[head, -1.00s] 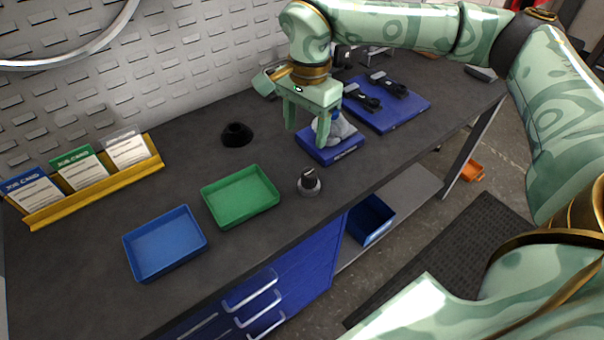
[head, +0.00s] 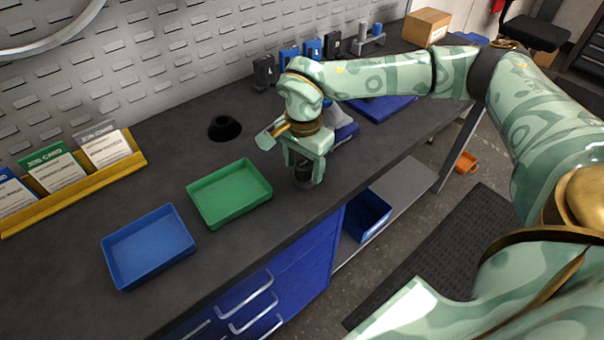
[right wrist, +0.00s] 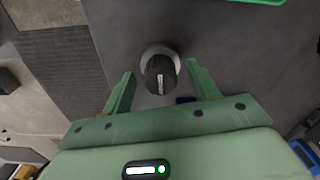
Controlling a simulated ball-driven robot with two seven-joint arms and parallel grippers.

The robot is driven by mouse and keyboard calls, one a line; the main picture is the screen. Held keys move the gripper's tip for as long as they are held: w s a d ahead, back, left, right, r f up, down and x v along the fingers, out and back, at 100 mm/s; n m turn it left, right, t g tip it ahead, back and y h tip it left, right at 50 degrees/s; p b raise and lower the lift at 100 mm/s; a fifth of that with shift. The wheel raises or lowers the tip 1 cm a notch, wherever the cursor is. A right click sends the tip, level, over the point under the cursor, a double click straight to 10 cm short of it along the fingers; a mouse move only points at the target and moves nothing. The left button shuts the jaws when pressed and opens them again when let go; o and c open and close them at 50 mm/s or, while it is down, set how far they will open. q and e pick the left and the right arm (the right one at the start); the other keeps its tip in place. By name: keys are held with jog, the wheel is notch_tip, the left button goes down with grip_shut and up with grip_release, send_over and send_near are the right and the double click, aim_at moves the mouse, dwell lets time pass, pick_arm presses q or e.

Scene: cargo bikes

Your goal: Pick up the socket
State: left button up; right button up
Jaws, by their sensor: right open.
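The socket (right wrist: 160,76) is a small dark cylinder with a light mark on its side, standing on a round grey base on the dark bench top. In the head view the socket (head: 303,173) is partly hidden by my right gripper (head: 304,168). In the right wrist view the open fingers of my right gripper (right wrist: 160,72) are on either side of the socket, with a gap to each side. The gripper is empty. My left gripper is not in view.
A green tray (head: 192,194) and a blue tray (head: 108,250) lie left of the socket. A black cone-shaped piece (head: 224,127) stands behind. A yellow card rack (head: 70,195) is at the left. Blue pads and upright tools stand farther right. The bench's front edge is close.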

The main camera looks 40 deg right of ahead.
jog(key=shift+f, duration=0.55)
jog(key=shift+r, duration=0.1)
jog(key=c, duration=1.1)
jog(key=shift+r, duration=0.1)
